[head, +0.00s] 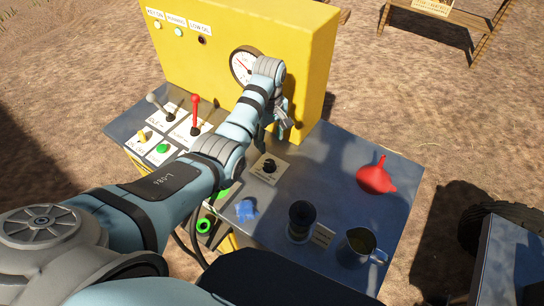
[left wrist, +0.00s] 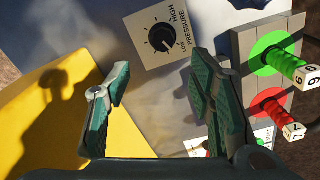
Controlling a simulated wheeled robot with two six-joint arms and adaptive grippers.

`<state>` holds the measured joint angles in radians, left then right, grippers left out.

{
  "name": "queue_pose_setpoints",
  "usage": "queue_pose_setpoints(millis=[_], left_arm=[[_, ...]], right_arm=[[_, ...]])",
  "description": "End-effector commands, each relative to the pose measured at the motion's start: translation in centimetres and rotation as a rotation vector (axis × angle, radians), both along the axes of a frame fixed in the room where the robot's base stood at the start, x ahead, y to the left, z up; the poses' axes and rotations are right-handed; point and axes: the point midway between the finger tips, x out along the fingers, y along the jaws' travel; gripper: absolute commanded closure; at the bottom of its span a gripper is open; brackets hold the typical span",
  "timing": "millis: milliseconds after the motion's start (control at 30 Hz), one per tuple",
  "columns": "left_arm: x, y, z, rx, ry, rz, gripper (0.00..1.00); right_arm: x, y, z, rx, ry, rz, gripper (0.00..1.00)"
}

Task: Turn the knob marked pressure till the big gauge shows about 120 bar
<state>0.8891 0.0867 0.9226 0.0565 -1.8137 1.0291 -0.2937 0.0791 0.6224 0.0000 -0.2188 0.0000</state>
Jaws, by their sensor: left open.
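The black pressure knob (head: 268,167) sits on a white plate on the grey panel top. In the left wrist view the knob (left wrist: 162,37) shows beyond the fingers, its plate marked PRESSURE, HIGH and LOW. A pale mark on it seems to point down right, towards the low end. My left gripper (head: 275,125) is open and empty above the panel, apart from the knob; its two fingers (left wrist: 160,75) are spread. The big round gauge (head: 242,65) on the yellow housing is partly hidden by my left arm; its reading is too small to tell. My right gripper does not show.
Left of the knob stand a red lever (head: 195,112), a grey lever (head: 158,105) and a green button (head: 162,148). A blue rag (head: 246,210), black-topped filler (head: 301,215), metal jug (head: 359,244) and red funnel (head: 376,177) are on the top. Hose couplings (left wrist: 285,60) show right.

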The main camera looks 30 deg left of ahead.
Motion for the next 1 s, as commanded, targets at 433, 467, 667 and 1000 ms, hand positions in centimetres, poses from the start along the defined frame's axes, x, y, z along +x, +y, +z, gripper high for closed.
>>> queue_pose_setpoints(millis=[433, 467, 667, 1000], left_arm=[[-0.1, 0.0, -10.9, 0.0, 0.001, 0.0, 0.51], [-0.1, 0.0, -11.0, 0.0, 0.001, 0.0, 0.51], [0.0, 0.0, -11.1, 0.0, -0.001, 0.0, 0.51], [0.0, 0.0, -11.0, 0.001, 0.0, 0.0, 0.91]], right_arm=[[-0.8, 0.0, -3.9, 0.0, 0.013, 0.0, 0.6], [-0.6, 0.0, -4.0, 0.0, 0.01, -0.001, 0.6], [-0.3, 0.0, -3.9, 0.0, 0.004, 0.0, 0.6], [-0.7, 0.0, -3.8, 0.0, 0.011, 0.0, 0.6]])
